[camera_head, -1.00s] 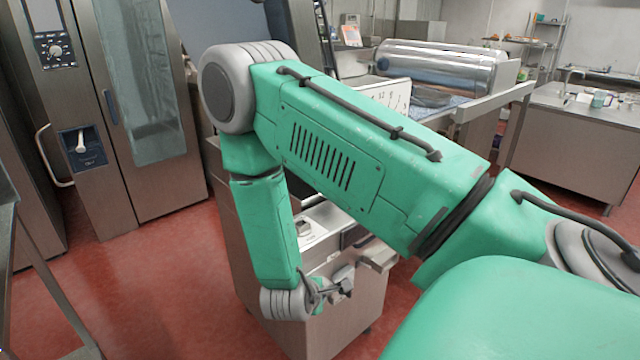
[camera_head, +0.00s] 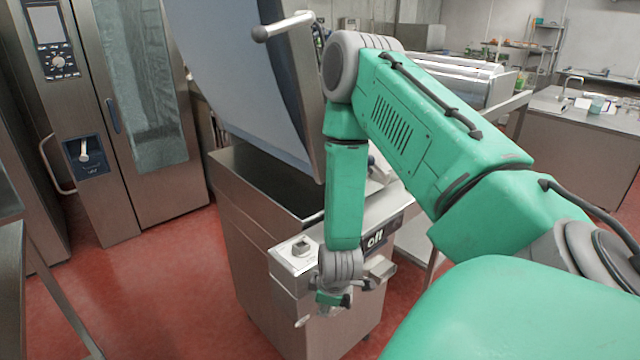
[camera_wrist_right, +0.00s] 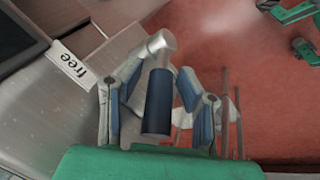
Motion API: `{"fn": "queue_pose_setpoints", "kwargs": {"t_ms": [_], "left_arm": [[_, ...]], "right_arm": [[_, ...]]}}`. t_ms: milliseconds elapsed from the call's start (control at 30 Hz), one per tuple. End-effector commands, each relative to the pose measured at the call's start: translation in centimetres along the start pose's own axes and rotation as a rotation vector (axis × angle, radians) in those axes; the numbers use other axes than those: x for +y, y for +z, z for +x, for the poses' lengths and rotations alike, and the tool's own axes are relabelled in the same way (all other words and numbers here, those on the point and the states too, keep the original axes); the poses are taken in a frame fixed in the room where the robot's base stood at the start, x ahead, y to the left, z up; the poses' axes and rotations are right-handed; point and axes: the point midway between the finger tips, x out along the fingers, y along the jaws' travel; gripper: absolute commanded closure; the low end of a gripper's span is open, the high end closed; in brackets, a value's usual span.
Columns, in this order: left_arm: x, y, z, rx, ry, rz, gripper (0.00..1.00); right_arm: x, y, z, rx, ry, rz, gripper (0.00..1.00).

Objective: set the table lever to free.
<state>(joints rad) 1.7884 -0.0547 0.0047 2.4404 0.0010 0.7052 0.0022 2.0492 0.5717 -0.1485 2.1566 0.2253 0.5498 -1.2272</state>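The lever (camera_wrist_right: 158,100) has a dark blue grip and a pale metal end. It lies between the two fingers of my right gripper (camera_wrist_right: 163,88) in the right wrist view. The fingers stand apart on either side of it, with narrow gaps showing. A white label reading "free" (camera_wrist_right: 75,65) is on the metal to the left of the lever. In the head view my right gripper (camera_head: 338,296) hangs low at the front of the steel console (camera_head: 290,285); the lever there is too small to tell from the fingertips. My left gripper is out of view.
A knob (camera_head: 301,247) and an "off" label (camera_head: 375,238) are on the console. A large tilted grey-blue panel (camera_head: 235,75) with a bar handle (camera_head: 284,26) rises behind it. Steel ovens (camera_head: 130,120) stand at the left. Red floor (camera_head: 170,280) is clear on the left.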

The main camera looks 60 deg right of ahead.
Motion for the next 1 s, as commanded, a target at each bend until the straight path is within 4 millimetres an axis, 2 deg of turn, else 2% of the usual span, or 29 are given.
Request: {"fn": "queue_pose_setpoints", "kwargs": {"t_ms": [33,333,567,1000], "left_arm": [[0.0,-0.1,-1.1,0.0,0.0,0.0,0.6],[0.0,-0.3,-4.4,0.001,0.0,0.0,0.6],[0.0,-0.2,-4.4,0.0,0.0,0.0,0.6],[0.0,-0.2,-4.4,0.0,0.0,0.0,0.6]], "right_arm": [[0.1,-0.1,-1.1,0.0,-0.001,-0.001,0.68],[0.3,-0.1,-4.7,0.0,-0.001,-0.002,0.68],[0.2,-0.1,-6.3,0.001,-0.001,-0.001,0.68],[0.1,0.0,-6.3,0.0,-0.001,0.0,0.68]]}}
